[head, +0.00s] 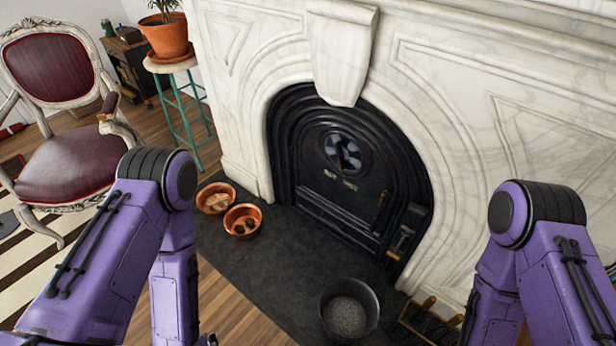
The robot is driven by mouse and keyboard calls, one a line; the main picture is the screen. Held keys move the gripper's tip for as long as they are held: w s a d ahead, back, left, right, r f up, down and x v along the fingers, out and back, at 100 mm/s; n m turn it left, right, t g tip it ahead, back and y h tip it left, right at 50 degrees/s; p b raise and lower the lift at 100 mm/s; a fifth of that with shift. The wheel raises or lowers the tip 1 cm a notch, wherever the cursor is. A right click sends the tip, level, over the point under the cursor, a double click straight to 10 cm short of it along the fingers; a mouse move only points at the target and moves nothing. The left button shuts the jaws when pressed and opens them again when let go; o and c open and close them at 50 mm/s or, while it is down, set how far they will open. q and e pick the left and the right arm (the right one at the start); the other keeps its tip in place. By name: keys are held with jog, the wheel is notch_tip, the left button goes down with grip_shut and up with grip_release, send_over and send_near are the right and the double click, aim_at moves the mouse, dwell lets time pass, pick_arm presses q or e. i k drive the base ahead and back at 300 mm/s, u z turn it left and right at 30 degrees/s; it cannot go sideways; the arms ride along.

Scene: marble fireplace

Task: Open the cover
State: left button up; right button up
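The black arched fireplace cover (325,185) stands upright in the white marble surround. It looks shut. It has a round vent (343,153) in its upper middle, a dark upright handle (381,207) on its right side, and a latch-like part (401,240) near its lower right edge. My two purple arms reach in from the left and right lower corners and bend downward. Neither arm is seen touching the cover.
Two copper bowls (243,220) sit on the dark hearth (265,262) at the left. A black bucket of grey granules (348,312) stands at the front, beside a rack (431,322). A red chair (72,150) and plant stool (180,100) are farther left. The middle hearth is clear.

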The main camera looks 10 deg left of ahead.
aim_at(355, 196)
jog(key=z, duration=1.3)
jog(key=i, duration=0.35)
jog(key=u, duration=0.65)
